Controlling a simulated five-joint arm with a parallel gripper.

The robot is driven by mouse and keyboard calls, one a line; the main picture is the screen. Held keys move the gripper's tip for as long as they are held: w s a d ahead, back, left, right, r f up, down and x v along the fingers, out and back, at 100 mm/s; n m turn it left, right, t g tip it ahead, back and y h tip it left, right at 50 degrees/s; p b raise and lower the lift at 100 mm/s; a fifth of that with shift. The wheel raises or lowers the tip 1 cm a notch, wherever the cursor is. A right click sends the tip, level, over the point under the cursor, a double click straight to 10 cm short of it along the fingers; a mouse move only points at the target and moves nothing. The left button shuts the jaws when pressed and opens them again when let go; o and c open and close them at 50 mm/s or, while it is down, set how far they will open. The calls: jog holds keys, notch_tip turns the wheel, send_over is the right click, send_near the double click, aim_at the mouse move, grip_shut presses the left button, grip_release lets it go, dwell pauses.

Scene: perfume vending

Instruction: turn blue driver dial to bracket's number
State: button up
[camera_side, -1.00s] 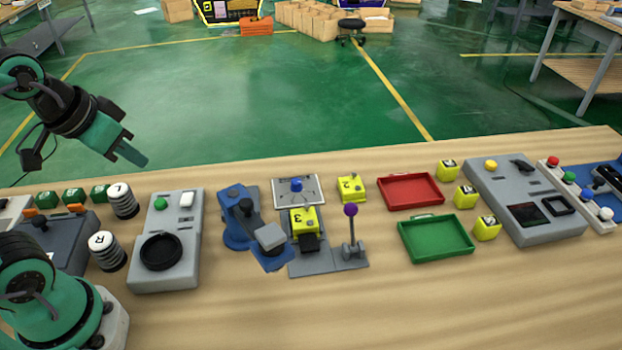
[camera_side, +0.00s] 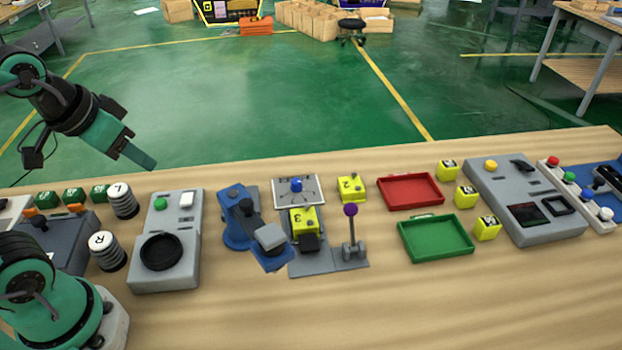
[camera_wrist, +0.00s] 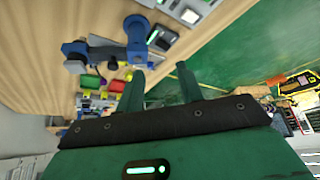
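The blue driver (camera_side: 236,233) stands left of the centre of the bench, with a dark round knob (camera_side: 246,206) on top and a grey block at its front end. I cannot read a number on its dial. A yellow bracket (camera_side: 304,220) marked 3 sits in the grey fixture just right of the driver. My gripper (camera_side: 145,160) is in the air at the upper left, well away from the driver and touching nothing. In the wrist view its two fingers (camera_wrist: 160,82) are apart and empty, and the blue driver (camera_wrist: 135,48) shows beyond them.
Another yellow bracket (camera_side: 351,188) marked 2 lies behind the purple-knobbed lever (camera_side: 350,211). A red tray (camera_side: 410,190) and a green tray (camera_side: 436,238) lie to the right. A grey panel (camera_side: 167,240) and striped cylinders (camera_side: 122,201) stand left of the driver. The front bench strip is clear.

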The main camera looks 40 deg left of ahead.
jog(key=shift+o, duration=0.8)
jog(key=shift+w+r, duration=0.1)
jog(key=shift+w, duration=0.2)
jog(key=w+d+n+g, duration=0.2)
jog(key=w+d+g, duration=0.1)
jog(key=w, duration=1.4)
jog(key=w+d+f+g, duration=0.1)
jog(key=w+f, duration=0.3)
jog(key=f, duration=0.1)
jog(key=w+d+f+n, duration=0.1)
jog(key=w+d+f, duration=0.1)
jog(key=w+f, duration=0.3)
jog(key=w+d+f+n+g, duration=0.1)
jog(key=w+d+f, duration=0.1)
jog(key=w+f, duration=0.2)
jog(key=shift+w+f+g, duration=0.25)
jog(key=shift+f+g, duration=0.05)
jog(key=shift+f, duration=0.4)
jog(key=shift+w+f+n, duration=0.15)
jog(key=shift+f+n, duration=0.1)
jog(key=shift+n, duration=0.05)
